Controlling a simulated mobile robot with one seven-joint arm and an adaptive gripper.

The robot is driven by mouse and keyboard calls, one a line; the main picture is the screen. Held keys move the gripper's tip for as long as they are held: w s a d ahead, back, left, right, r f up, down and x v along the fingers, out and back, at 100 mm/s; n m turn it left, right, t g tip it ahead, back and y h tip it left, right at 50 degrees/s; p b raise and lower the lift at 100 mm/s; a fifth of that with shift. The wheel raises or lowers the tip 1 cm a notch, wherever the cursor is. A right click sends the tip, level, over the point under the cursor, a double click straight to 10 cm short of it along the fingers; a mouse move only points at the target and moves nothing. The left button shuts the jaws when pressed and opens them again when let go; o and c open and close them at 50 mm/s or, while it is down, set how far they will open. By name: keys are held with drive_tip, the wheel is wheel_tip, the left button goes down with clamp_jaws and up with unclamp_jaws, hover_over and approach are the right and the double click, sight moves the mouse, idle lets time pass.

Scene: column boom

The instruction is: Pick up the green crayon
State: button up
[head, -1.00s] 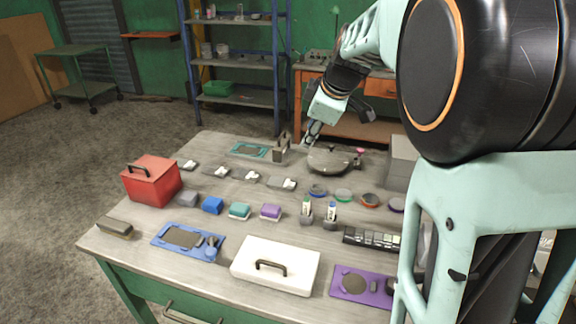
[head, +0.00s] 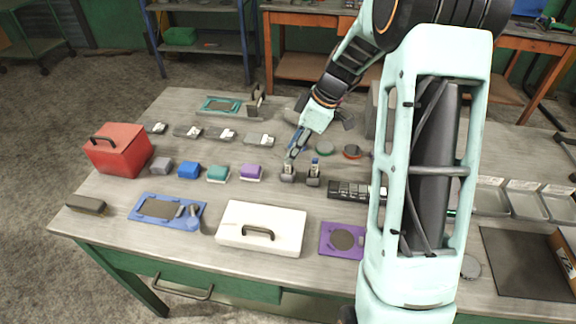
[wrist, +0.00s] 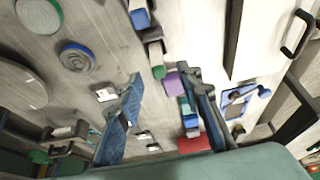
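The green crayon shows in the wrist view (wrist: 158,72) as a small green piece at a dark grey holder (wrist: 154,50). In the head view its holder (head: 288,176) stands on the table, and my fingers mostly hide the crayon. My gripper (wrist: 160,76) is open, its two blue-padded fingers well apart. In the wrist view the crayon appears between the fingertips; I cannot tell whether either finger touches it. In the head view my gripper (head: 291,157) points down just above that holder.
A blue crayon in a like holder (head: 313,176) stands close on the right. A purple block (head: 251,172) is close on the left. A white case (head: 262,226) lies in front, and a black strip (head: 350,190) lies to the right. Coloured discs (head: 325,149) lie behind.

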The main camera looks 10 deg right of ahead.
sight(288, 167)
drive_tip(key=shift+d+p+x, duration=0.15)
drive_tip(key=shift+p+x, duration=0.1)
drive_tip(key=shift+x, duration=1.1)
drive_tip(key=shift+d+p+x, duration=0.15)
drive_tip(key=shift+p+x, duration=0.1)
drive_tip(key=shift+x, duration=1.15)
drive_tip(key=shift+f, duration=0.1)
drive_tip(key=shift+s, duration=0.1)
drive_tip(key=shift+c, duration=0.5)
clamp_jaws()
